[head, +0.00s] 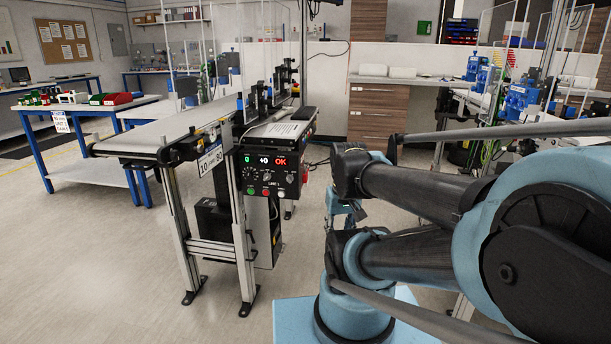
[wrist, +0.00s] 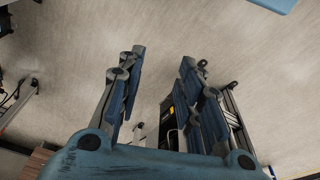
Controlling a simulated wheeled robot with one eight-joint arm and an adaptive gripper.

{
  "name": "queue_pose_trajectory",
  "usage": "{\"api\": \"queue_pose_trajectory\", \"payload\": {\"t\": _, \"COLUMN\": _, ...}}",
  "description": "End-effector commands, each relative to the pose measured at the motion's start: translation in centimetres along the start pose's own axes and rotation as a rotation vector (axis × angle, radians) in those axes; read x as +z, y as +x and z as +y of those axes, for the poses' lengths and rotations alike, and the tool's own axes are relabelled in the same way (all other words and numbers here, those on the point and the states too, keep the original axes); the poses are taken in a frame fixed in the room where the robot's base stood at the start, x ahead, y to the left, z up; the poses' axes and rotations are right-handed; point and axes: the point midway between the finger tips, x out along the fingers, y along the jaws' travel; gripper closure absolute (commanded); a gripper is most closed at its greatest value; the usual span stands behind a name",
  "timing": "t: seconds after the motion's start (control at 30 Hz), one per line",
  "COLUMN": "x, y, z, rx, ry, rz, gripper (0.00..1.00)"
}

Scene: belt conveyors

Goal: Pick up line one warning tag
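I cannot make out a warning tag for certain in either view. In the head view, a control box (head: 272,172) on the near end of a conveyor (head: 180,128) shows green and red lit readouts and a small label that seems to read LINE 1. A white printed plate (head: 210,160) hangs on the conveyor's side. My gripper (wrist: 162,58) is open and empty in the wrist view, its fingers spread over bare floor. In the head view, my gripper is mostly hidden behind my arm, right of the control box and apart from it.
Blue-legged tables (head: 75,107) stand at the left, with red and green parts bins on one. A drawer cabinet (head: 378,113) and white counter are at the back. Blue machines (head: 522,98) stand at the right. The floor (head: 110,260) at front left is clear.

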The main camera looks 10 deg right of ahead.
Motion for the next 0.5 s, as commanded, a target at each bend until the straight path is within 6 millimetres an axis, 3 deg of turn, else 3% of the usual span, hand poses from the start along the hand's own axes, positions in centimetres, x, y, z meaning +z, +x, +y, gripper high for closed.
{"api": "queue_pose_trajectory", "payload": {"t": 0.33, "x": 0.02, "y": 0.02, "z": 0.00, "rx": 0.000, "ry": 0.000, "rz": 0.000, "gripper": 0.67}}
{"api": "queue_pose_trajectory", "payload": {"t": 0.4, "x": 0.17, "y": -0.17, "z": -0.02, "rx": -0.001, "ry": 0.001, "rz": 0.003, "gripper": 0.51}}
{"api": "queue_pose_trajectory", "payload": {"t": 0.5, "x": 0.45, "y": -0.85, "z": -0.19, "rx": -0.010, "ry": 0.018, "rz": 0.009, "gripper": 0.48}}
